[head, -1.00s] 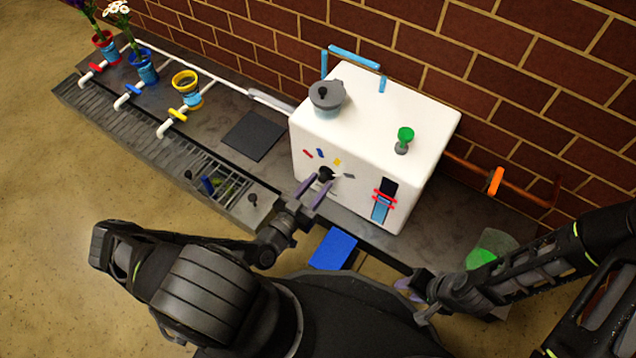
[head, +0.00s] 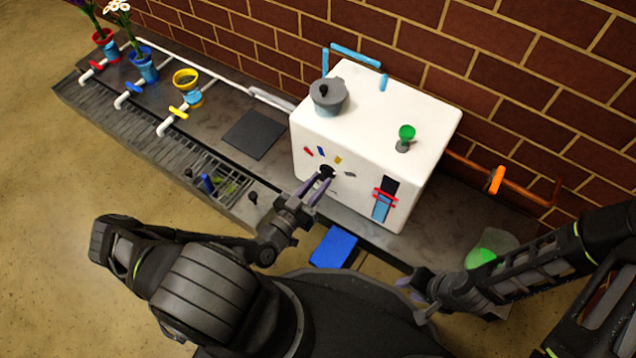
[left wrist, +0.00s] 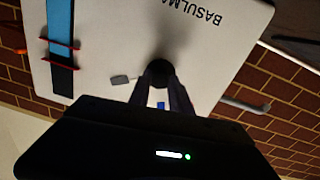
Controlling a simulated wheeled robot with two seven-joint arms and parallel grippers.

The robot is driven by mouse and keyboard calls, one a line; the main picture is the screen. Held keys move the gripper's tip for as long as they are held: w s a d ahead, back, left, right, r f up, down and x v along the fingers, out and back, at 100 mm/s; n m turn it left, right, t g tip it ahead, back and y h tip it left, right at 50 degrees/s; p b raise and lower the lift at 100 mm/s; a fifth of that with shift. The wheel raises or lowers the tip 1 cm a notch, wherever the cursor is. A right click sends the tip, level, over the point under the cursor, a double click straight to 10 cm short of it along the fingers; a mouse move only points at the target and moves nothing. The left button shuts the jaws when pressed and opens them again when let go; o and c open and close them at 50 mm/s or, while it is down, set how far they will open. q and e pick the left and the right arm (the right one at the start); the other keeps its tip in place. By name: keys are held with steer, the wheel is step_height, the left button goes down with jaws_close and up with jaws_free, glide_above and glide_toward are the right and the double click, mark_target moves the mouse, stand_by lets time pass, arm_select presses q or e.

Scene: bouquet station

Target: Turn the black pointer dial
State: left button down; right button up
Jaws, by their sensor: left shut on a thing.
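The black pointer dial (head: 327,171) is on the front face of the white machine (head: 375,118). Red, blue, yellow and grey marks surround it. My left gripper (head: 318,184) is at the dial, its purple fingers closed on it. In the left wrist view the dial (left wrist: 159,72) sits between the fingertips (left wrist: 160,84), which hide part of it. The pointer's direction is hard to tell. My right gripper (head: 415,283) is low at the right, near the bench's front edge and away from the dial; its jaws are too small to read.
A container with green contents (head: 485,255) stands at the right. Flower pots and taps line the left.

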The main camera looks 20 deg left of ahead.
arm_select(q)
steer(key=n+b, duration=0.2)
steer(key=n, duration=0.2)
steer(key=shift+f+b, duration=0.15)
steer(key=shift+b, duration=0.2)
steer(key=shift+n+t+b, duration=0.3)
steer(key=shift+n+b, duration=0.45)
steer(key=shift+n, duration=0.95)
steer(key=c, duration=1.2)
jaws_free()
